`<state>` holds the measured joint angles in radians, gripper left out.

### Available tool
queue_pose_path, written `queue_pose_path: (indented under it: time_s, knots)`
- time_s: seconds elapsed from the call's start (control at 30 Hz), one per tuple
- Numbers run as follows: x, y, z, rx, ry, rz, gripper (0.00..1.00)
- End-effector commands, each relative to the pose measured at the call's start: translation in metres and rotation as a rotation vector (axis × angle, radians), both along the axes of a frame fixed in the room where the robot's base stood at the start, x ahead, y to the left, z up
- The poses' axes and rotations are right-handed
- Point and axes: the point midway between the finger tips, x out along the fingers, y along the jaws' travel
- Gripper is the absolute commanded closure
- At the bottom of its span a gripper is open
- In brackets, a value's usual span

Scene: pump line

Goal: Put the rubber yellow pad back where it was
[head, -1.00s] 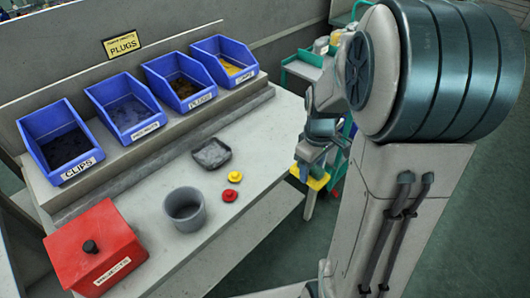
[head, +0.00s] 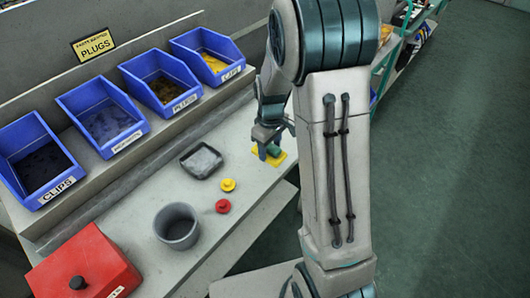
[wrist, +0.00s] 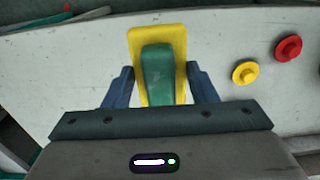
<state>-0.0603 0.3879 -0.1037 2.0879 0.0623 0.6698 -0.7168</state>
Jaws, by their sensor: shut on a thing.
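The yellow pad (head: 281,158) is a flat plate with a green block (head: 274,149) on its top. My gripper (head: 266,137) is shut on it, pointing down over the right end of the bench. In the wrist view the yellow pad (wrist: 141,42) and the green block (wrist: 157,75) lie between the two blue fingers of my gripper (wrist: 158,70). The pad is level and low at the bench top; I cannot tell whether it touches.
A yellow plug (head: 228,185) and a red plug (head: 222,206) lie left of the pad. A dark tray (head: 202,162), a grey cup (head: 177,226) and a red box (head: 83,268) stand on the bench (head: 135,210). Several blue bins (head: 102,115) line the back. Bare bench surrounds the pad.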

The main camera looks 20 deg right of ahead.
Motion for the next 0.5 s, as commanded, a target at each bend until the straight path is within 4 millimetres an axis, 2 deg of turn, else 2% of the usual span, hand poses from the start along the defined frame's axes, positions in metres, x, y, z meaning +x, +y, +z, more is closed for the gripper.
queue_pose_path:
  time_s: [0.1, 0.27, 0.5]
  knots:
    - [0.011, 0.007, -0.007, 0.000, 0.000, 0.000, 0.69]
    - [0.016, 0.010, -0.014, 0.000, 0.000, -0.003, 0.69]
    - [0.015, 0.009, -0.045, 0.000, 0.001, -0.005, 0.69]
